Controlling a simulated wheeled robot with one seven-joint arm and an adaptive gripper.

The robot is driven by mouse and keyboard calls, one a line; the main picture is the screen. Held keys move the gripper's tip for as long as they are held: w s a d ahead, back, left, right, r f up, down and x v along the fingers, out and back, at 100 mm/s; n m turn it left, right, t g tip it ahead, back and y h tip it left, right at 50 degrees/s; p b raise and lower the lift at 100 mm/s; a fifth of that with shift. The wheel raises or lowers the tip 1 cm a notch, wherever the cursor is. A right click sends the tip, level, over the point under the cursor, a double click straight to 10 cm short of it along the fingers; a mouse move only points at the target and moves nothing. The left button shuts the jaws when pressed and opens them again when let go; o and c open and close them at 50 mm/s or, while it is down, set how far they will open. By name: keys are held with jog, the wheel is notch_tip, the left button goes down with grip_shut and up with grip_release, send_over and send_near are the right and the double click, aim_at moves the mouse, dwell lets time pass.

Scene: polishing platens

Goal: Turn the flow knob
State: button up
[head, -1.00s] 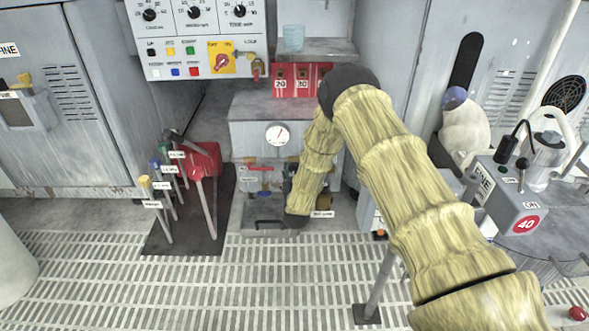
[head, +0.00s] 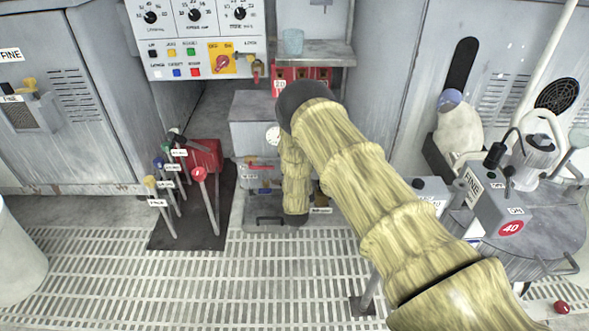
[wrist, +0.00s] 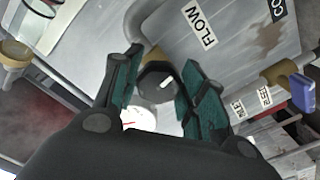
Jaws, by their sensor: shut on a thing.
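The flow knob (wrist: 157,82) is a dark round knob with a white pointer line, in the wrist view. A white FLOW label (wrist: 200,27) is on the grey panel (wrist: 235,45) beside it. My gripper (wrist: 156,88) has its two teal-padded fingers on either side of the knob and is shut on it. The pointer line slants up to the right in that view. In the head view my sleeved arm reaches down in front of the grey cabinet (head: 250,108), and the knob and my fingertips are hidden behind it.
A dial gauge (head: 272,136) is partly covered by my arm. Coloured levers (head: 198,174) stand on a dark mat to the left. A switch panel (head: 160,40) hangs above. A polishing machine marked FINE (head: 490,195) stands to the right. The grated floor in front is clear.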

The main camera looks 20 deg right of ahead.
jog(key=o, duration=1)
jog(key=shift+o, duration=0.2)
jog(key=v, duration=1.2)
